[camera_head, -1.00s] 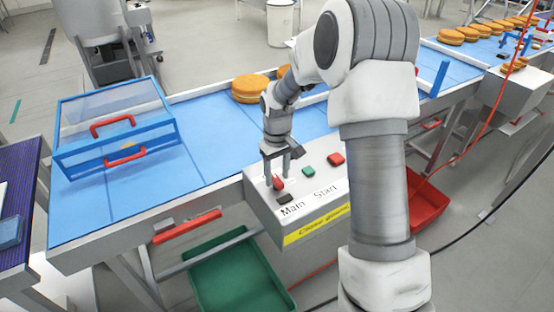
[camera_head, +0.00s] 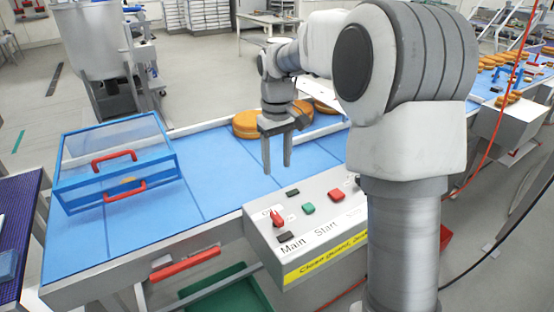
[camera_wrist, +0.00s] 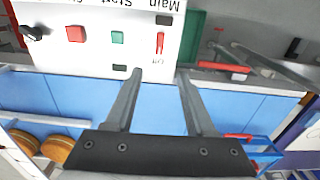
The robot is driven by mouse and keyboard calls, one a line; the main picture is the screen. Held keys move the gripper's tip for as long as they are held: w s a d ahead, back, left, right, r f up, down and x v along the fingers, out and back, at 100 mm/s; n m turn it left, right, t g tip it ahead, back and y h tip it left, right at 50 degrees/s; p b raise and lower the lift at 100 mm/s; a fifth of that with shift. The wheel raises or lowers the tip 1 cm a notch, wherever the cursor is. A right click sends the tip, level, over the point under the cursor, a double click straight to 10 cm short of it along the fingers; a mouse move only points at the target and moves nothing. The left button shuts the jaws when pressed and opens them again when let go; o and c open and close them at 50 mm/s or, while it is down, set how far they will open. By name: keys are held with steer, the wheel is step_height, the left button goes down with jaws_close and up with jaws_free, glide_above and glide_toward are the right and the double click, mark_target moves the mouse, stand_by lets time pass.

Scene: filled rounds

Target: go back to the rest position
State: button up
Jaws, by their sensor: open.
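My gripper (camera_head: 277,168) hangs open and empty above the blue conveyor belt (camera_head: 215,172), fingers pointing down. It is behind and above the control box (camera_head: 330,222) and apart from it. In the wrist view my gripper (camera_wrist: 158,75) shows two spread fingers with nothing between them. On the control box are a red Main switch (camera_head: 277,217), a green Start button (camera_head: 308,209) and a red button (camera_head: 335,195). The Main switch also shows in the wrist view (camera_wrist: 160,42).
Filled rounds (camera_head: 246,124) stand on the belt behind my gripper. A blue-framed clear guard (camera_head: 75,165) with red handles stands at the left of the belt. A green bin (camera_head: 225,297) is below the front edge. The belt between guard and gripper is clear.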

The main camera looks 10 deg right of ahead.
steer(key=shift+r, duration=0.1)
steer(key=s+r+m+t, duration=0.2)
steer(key=s, duration=1.1)
steer(key=s+r+m+t, duration=0.1)
steer(key=s+r+t, duration=0.2)
steer(key=s, duration=1.1)
steer(key=shift+r+m+t, duration=0.25)
steer(key=shift+m+t, duration=0.05)
steer(key=shift+m, duration=0.1)
steer(key=shift+w+d, duration=0.1)
